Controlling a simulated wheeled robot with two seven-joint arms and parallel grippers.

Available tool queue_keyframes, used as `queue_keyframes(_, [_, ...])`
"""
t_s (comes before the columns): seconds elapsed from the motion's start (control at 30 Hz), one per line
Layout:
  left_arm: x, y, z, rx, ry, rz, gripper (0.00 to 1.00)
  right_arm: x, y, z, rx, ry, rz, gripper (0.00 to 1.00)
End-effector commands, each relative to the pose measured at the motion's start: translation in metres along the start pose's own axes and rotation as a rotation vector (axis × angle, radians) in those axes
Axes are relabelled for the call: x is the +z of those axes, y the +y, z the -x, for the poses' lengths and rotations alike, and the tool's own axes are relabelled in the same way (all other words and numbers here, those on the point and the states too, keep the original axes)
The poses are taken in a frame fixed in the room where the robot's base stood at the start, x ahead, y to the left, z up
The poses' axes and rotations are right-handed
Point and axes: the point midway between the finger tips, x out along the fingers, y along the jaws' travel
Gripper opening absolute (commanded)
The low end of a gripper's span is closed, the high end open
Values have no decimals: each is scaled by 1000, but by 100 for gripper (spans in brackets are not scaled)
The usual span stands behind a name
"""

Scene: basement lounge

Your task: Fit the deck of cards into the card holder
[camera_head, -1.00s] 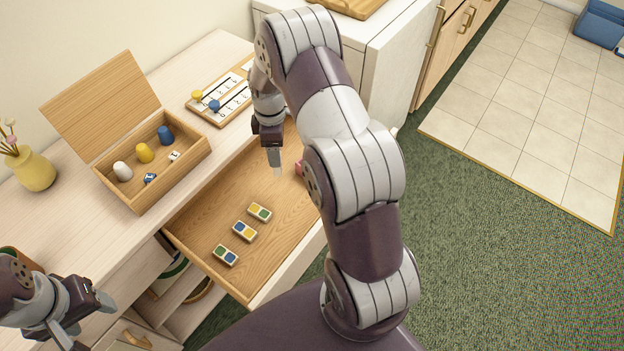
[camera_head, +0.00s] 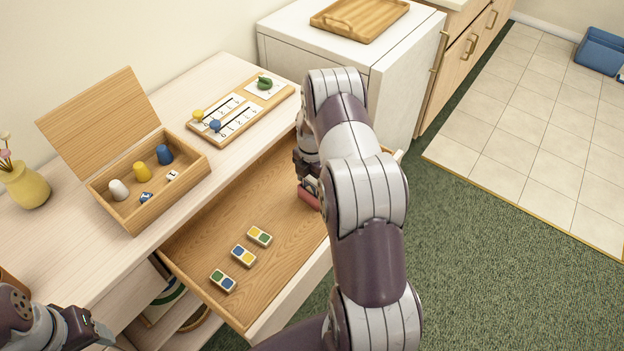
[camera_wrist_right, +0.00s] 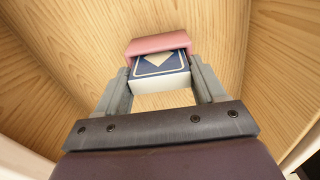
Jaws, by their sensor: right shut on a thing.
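The deck of cards (camera_wrist_right: 160,66), blue-patterned on top with white edges, sits between the fingers of my right gripper (camera_wrist_right: 160,74) in the right wrist view. The fingers are shut on its sides. The pink card holder (camera_wrist_right: 152,43) lies just beyond, its open side facing the deck. The deck's far end appears to be inside the holder's mouth; how deep is hidden. In the head view the pink card holder (camera_head: 309,196) is in the drawer, partly behind my right arm. My left gripper (camera_head: 88,328) is at the lower left, open and empty, partly cut off.
The open wooden drawer (camera_head: 205,240) holds several coloured tiles (camera_head: 243,256) in its front-left part. Its side walls rise near my right gripper. On the top stand an open wooden box (camera_head: 140,222) with pegs, a number board (camera_head: 240,112) and a yellow vase (camera_head: 25,186).

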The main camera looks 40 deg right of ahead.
Motion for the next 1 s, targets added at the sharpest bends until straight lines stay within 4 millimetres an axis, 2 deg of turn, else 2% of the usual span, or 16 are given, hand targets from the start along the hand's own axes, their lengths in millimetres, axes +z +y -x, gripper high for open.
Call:
queue_keyframes(0.27, [0,0,-3,0,0,0,61,0,0,-4,1,-1,0,38])
queue_keyframes(0.3, [0,0,-2,0,0,0,61,0,0,-2,1,-1,-1,82])
queue_keyframes(0.33, [0,0,-2,0,0,0,61,0,0,-2,1,-1,-1,92])
queue_keyframes(0.37, [0,0,-2,0,0,0,61,0,0,-2,1,-1,-1,95])
queue_keyframes(0.6, [0,0,-2,0,0,0,61,0,0,-2,1,0,-1,95])
queue_keyframes(0.73, [0,0,0,0,0,0,61,0,1,10,2,-2,-1,95])
queue_keyframes(1.0, [0,0,0,0,0,0,61,1,1,80,4,-3,-1,95])
